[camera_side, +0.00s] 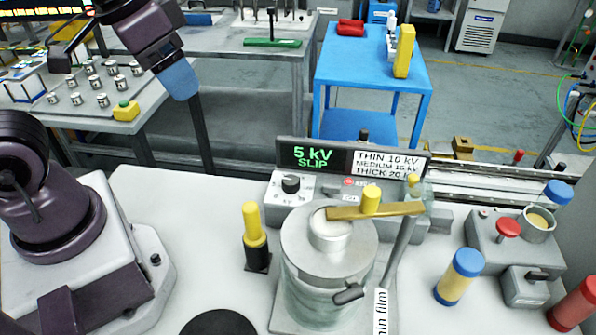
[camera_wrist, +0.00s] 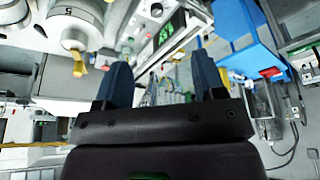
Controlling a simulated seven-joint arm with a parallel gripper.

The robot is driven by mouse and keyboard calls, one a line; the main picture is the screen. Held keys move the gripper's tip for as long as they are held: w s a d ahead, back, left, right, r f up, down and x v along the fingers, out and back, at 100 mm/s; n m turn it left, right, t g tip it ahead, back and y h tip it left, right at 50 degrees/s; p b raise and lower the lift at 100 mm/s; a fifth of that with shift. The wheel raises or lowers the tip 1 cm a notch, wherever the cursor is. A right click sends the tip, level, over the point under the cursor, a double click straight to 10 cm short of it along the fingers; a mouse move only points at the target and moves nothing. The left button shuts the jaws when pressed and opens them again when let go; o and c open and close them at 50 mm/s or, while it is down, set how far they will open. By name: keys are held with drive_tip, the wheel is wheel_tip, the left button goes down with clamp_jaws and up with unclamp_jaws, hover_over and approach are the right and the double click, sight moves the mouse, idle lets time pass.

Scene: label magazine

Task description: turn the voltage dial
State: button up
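The voltage dial (camera_side: 291,184) is a black knob on a pale grey control box at the middle of the bench. Above it a dark display (camera_side: 313,157) reads "5 kV SLIP" in green. A white chart (camera_side: 388,163) beside it reads "THIN 10 kV", "MEDIUM 15 kV" and "THICK 20", partly cut off. My gripper (camera_side: 178,80) is high at the upper left, well away from the dial. In the wrist view its blue fingers (camera_wrist: 163,78) stand apart with nothing between them. I cannot make out the dial in the wrist view.
A metal cylinder (camera_side: 300,250) with a brass arm (camera_side: 375,211) over it stands before the control box. A yellow-topped post (camera_side: 255,225) stands at its left. A yellow-and-blue cylinder (camera_side: 457,278) and a red button (camera_side: 508,228) are at right.

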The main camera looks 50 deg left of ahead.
drive_tip(key=w+d+f+n+g, duration=0.2)
drive_tip(key=w+f+g, duration=0.1)
drive_tip(key=w+f, duration=0.25)
drive_tip(key=n+g, duration=0.1)
drive_tip(key=n, duration=0.7)
approach(291, 180)
wheel_tip(291, 180, down, 9)
drive_tip(key=shift+d+f, duration=0.1)
drive_tip(key=shift+f, duration=0.1)
drive_tip(key=c, duration=0.9)
